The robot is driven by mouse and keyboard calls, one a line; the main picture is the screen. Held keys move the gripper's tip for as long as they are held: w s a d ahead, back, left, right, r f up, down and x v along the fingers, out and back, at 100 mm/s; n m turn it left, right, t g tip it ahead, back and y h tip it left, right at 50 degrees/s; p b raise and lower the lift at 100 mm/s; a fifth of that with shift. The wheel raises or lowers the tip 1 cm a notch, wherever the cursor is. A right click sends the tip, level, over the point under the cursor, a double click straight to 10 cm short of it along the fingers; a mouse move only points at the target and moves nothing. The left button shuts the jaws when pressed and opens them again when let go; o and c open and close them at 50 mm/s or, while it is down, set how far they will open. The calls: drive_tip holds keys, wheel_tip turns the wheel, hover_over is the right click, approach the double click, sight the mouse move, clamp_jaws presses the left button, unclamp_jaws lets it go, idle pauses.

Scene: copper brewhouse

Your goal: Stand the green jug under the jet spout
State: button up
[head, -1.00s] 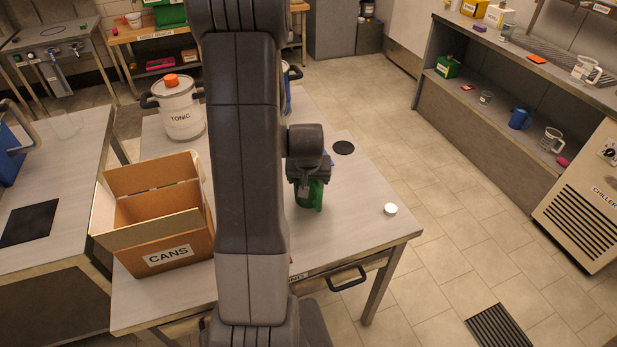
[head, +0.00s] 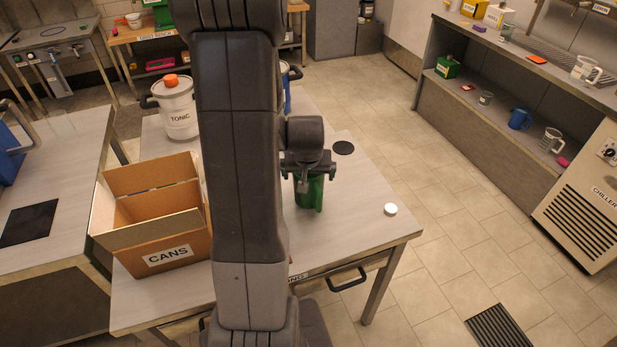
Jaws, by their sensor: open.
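The green jug (head: 310,197) stands upright on the table to the right of my arm. My gripper (head: 309,178) is open, with its jaws spread at the jug's upper part, one on each side as seen from here. It hides the jug's top, and I cannot tell whether the jaws touch it. No spout is labelled as the jet spout. A bench with taps (head: 55,75) stands at the far left, its details too small to tell.
An open CANS box (head: 168,255) and a TONIC pot (head: 178,108) stand on the table, left of my arm. Shelving (head: 520,95) is at the right; the floor between is clear.

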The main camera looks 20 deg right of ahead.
drive_tip(key=v, duration=0.9)
drive_tip(key=x, duration=1.2)
drive_tip(key=shift+f, duration=0.25)
drive_tip(key=shift+r, duration=0.25)
